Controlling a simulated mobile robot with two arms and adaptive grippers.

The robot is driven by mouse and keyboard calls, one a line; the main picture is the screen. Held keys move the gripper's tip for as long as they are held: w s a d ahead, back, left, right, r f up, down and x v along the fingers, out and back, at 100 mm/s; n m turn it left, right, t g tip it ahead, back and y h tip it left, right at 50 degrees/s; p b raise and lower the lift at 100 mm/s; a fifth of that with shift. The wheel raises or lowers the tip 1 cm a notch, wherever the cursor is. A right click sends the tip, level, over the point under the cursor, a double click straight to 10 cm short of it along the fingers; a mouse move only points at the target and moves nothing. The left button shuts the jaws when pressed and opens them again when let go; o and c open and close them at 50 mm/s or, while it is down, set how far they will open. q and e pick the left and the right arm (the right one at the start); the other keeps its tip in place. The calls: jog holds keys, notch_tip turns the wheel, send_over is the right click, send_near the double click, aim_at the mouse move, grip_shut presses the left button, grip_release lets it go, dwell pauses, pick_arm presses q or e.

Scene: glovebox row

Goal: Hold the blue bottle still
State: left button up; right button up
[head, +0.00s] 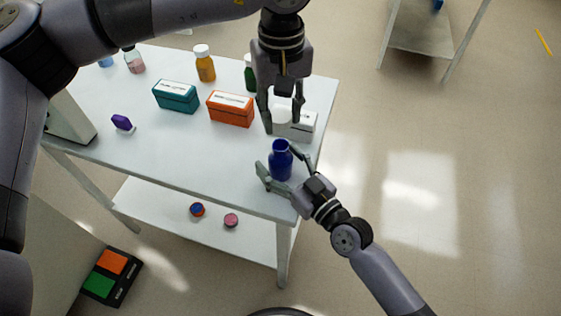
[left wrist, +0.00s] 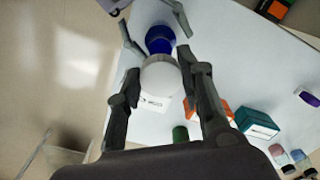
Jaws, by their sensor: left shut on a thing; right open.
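The blue bottle (head: 280,164) stands upright near the table's front right corner, with no cap on its neck. My right gripper (head: 274,155) is open, with one finger on each side of the bottle; I cannot tell whether they touch it. My left gripper (head: 282,119) points down above and behind the bottle, shut on a round white cap (head: 281,115). In the left wrist view the white cap (left wrist: 160,76) sits between the left fingers and covers part of the blue bottle (left wrist: 160,39).
A white box (head: 303,128) stands just behind the bottle. An orange box (head: 230,109), a teal box (head: 176,97), an amber bottle (head: 204,65) and a green bottle (head: 249,75) stand farther back.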

jog(key=shift+c, duration=0.5)
grip_shut()
dwell(0.3)
